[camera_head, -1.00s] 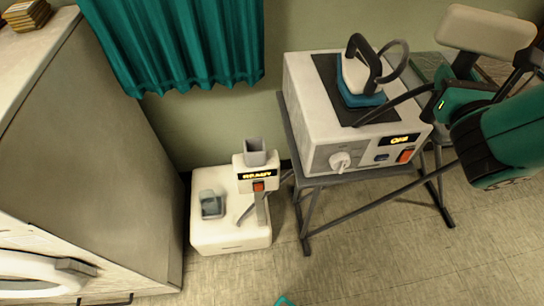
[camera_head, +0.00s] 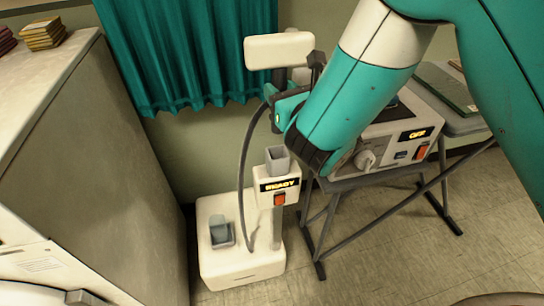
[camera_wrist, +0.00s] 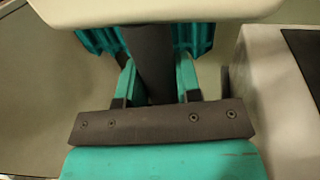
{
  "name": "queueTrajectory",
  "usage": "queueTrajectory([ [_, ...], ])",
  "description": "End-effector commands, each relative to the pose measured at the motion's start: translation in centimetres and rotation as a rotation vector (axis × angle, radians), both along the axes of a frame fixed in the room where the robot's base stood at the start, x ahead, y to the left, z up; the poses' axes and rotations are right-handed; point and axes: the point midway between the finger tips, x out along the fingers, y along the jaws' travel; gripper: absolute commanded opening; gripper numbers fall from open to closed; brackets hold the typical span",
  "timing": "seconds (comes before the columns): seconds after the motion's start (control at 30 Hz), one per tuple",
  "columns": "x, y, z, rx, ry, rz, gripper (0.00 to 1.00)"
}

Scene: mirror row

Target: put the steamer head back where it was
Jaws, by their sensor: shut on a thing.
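The steamer head (camera_head: 278,50) is a cream rounded block on a dark handle. My gripper (camera_head: 290,105) is shut on the dark handle, and the head is held in the air before the teal curtain. In the wrist view the handle (camera_wrist: 150,50) stands between the two fingers of my gripper (camera_wrist: 156,80), with the cream head (camera_wrist: 150,8) above. A grey open holder (camera_head: 278,160) tops the steamer's post, below the held head and apart from it. The post display reads READY above an orange switch. A dark hose (camera_head: 243,170) hangs from the handle towards the white steamer base (camera_head: 235,270).
An ironing station (camera_head: 405,135) reading OFF stands on a grey stand at right, partly hidden by my arm. A teal curtain (camera_head: 180,50) hangs behind. A large cabinet (camera_head: 110,150) fills the left, with folded stacks (camera_head: 42,35) on top.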

Motion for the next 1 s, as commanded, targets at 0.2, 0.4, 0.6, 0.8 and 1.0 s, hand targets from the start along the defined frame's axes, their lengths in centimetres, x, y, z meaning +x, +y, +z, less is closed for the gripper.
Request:
queueTrajectory([
  [0.2,0.0,0.1,-5.9,0.001,-0.002,0.003,0.00],
  [0.4,0.0,0.2,-8.5,0.002,-0.003,0.003,0.00],
  [0.6,0.0,0.2,-9.2,0.002,-0.002,0.003,0.00],
  [0.8,0.0,0.2,-12.0,0.000,-0.002,0.003,0.00],
  [1.0,0.0,0.2,-13.2,0.002,-0.003,0.003,0.00],
])
